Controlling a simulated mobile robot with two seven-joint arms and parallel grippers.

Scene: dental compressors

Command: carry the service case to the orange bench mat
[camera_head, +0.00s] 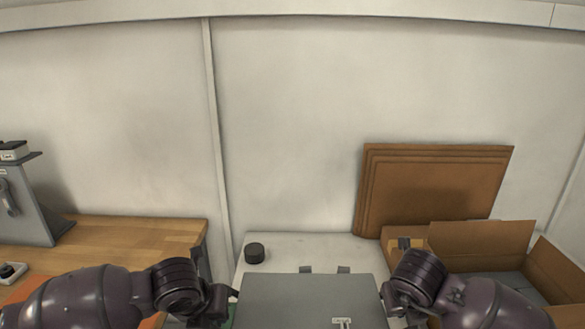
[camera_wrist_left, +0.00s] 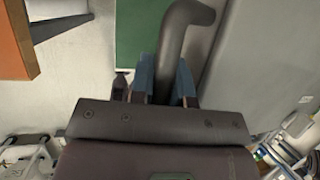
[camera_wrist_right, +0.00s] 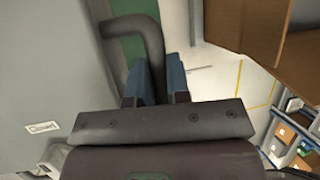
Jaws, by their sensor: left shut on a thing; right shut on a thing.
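The service case (camera_head: 310,298) is a grey box with a small label, low in the middle of the head view. My left gripper (camera_head: 234,293) is shut on its left handle, a dark bent bar (camera_wrist_left: 185,30) between the blue fingers (camera_wrist_left: 166,80). My right gripper (camera_head: 384,290) is shut on the right handle (camera_wrist_right: 148,38), with its fingers (camera_wrist_right: 157,82) around the bar. A sliver of the orange bench mat (camera_head: 154,320) shows on the left wooden bench, mostly hidden by my left arm. Whether the case touches the surface below cannot be told.
A green surface (camera_wrist_left: 135,30) shows beneath the case. A white table (camera_head: 320,248) behind it holds a black knob-like cylinder (camera_head: 254,252). An open cardboard box (camera_head: 470,238) stands right, before leaning brown boards (camera_head: 430,190). The wooden bench (camera_head: 130,235) carries a grey machine (camera_head: 28,205).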

